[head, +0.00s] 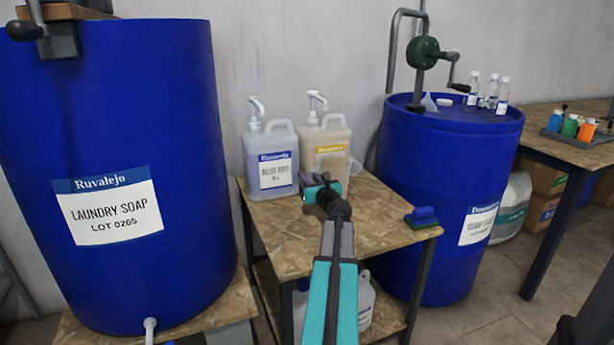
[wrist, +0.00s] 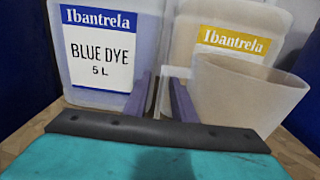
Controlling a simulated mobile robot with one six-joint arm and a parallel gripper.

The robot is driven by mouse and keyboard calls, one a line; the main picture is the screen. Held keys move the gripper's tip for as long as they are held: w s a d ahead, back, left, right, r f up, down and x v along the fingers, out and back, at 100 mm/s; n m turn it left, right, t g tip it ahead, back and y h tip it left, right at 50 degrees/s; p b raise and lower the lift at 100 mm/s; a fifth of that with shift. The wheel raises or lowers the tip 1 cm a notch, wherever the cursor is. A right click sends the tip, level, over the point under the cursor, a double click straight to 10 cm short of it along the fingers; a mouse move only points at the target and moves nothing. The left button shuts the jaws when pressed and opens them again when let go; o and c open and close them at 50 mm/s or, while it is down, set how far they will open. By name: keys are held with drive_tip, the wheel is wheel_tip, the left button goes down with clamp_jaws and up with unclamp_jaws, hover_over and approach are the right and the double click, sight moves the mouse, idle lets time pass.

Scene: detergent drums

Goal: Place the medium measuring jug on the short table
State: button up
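A translucent measuring jug (wrist: 245,95) stands upright in the right half of the wrist view, partly in front of the yellow-labelled container. It shows faintly in the head view (head: 337,163) behind my gripper. My gripper (head: 322,187) is low over the wooden-topped table (head: 383,224). In the wrist view its two purple fingers (wrist: 161,97) are apart, and a thin translucent strip, seemingly the jug's handle, stands between them. I see no clear contact on both sides. The jug's size mark is not visible. I cannot tell which table counts as the short one.
A blue-dye container (head: 270,160) and a yellow-labelled container (head: 322,140) stand behind. Another table (head: 565,150) at right holds a bottle tray (head: 575,139).

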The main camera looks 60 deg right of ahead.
drive_tip(key=shift+p+v, duration=0.75)
drive_tip(key=shift+v, duration=4.4)
